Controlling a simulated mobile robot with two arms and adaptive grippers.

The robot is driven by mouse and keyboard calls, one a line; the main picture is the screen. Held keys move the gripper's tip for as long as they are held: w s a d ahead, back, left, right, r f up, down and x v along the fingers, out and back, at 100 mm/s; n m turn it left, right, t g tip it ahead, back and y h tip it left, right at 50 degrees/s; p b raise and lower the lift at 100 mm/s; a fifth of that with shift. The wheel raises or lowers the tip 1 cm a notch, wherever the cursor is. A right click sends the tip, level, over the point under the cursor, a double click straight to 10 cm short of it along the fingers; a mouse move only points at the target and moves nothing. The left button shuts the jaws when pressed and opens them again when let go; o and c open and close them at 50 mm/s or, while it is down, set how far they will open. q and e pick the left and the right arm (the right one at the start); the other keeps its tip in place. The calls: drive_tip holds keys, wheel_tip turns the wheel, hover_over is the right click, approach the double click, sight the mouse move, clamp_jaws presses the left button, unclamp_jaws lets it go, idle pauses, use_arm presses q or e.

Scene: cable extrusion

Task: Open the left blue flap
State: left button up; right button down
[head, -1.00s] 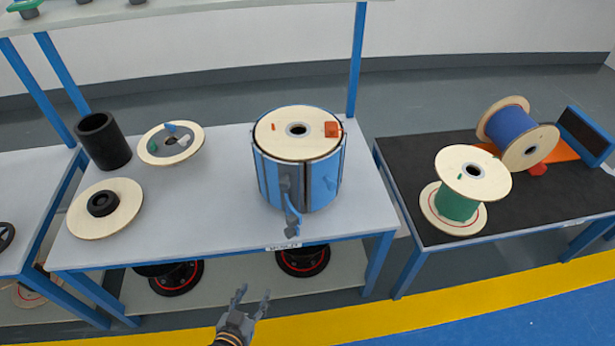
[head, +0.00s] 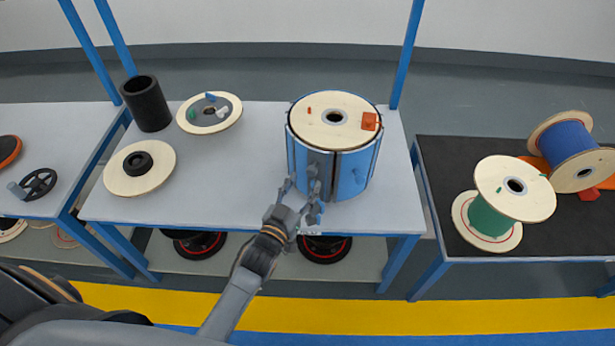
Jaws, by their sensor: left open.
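A drum with blue side flaps (head: 358,172) stands upright on the grey table and is topped by a round wooden disc (head: 333,121). The left blue flap (head: 301,158) lies against the drum's side, with a dark vertical strip beside it. My left gripper (head: 302,190) is in front of the drum's lower left side with its fingers spread. It overlaps the flap's lower edge, and I cannot tell if it touches. The latch hanging at the front is largely hidden behind the gripper. My right gripper is out of view.
A black tube (head: 147,104), a small reel (head: 209,114) and a wooden disc (head: 138,170) stand on the table's left side. A green spool (head: 487,215) and a blue spool (head: 566,143) are on the dark right table. The table's middle is clear left of the drum.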

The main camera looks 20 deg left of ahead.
sight(310, 174)
use_arm(q)
drive_tip(key=shift+w+d, duration=0.15)
drive_tip(key=shift+w, duration=1.35)
drive_tip(key=shift+c, duration=0.2)
clamp_jaws()
